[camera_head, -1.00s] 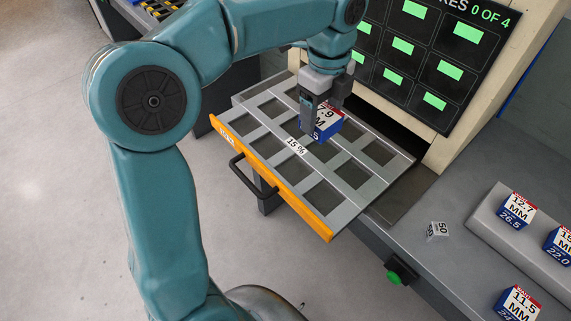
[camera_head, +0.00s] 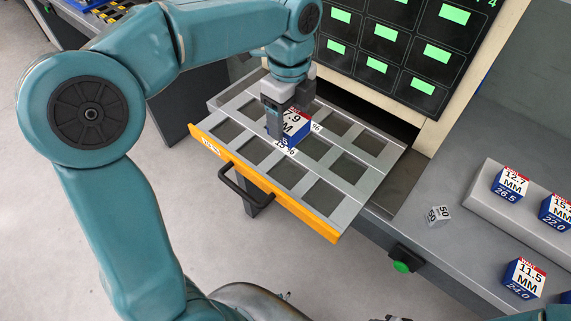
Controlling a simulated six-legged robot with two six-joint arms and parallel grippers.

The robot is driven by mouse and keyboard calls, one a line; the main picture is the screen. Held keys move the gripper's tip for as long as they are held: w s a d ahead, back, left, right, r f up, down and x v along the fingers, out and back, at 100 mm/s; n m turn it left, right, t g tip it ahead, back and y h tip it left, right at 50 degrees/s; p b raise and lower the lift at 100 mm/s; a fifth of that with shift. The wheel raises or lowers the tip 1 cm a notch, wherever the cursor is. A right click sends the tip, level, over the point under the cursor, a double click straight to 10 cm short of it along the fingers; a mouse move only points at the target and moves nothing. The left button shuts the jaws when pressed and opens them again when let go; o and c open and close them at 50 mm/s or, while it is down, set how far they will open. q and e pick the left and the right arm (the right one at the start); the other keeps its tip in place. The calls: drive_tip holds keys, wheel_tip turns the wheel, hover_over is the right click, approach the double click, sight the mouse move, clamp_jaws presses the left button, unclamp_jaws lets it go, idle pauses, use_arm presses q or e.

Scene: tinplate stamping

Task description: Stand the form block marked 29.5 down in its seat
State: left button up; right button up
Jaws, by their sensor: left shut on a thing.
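My left gripper (camera_head: 289,118) is shut on a blue, white and red form block (camera_head: 296,126). The block's top reads "7.9 MM"; a finger hides most of its lower number, of which only a final 5 shows. They are over the pulled-out grey drawer (camera_head: 347,212), which has rows of square openings and an orange front. My right gripper is not in view.
Other form blocks, marked 26.5 (camera_head: 511,184), 22.0 (camera_head: 556,212) and 24.0 (camera_head: 522,278), stand at the right. A small "50" cube (camera_head: 438,215) lies on the bench. A green button (camera_head: 402,267) and the drawer handle (camera_head: 245,190) stick out in front. A screen (camera_head: 390,50) stands behind.

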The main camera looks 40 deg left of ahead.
use_arm(q)
wheel_tip(320, 180, down, 15)
drive_tip(key=shift+r+b, duration=0.1)
drive_tip(key=shift+b, duration=0.2)
drive_tip(key=o, duration=1.2)
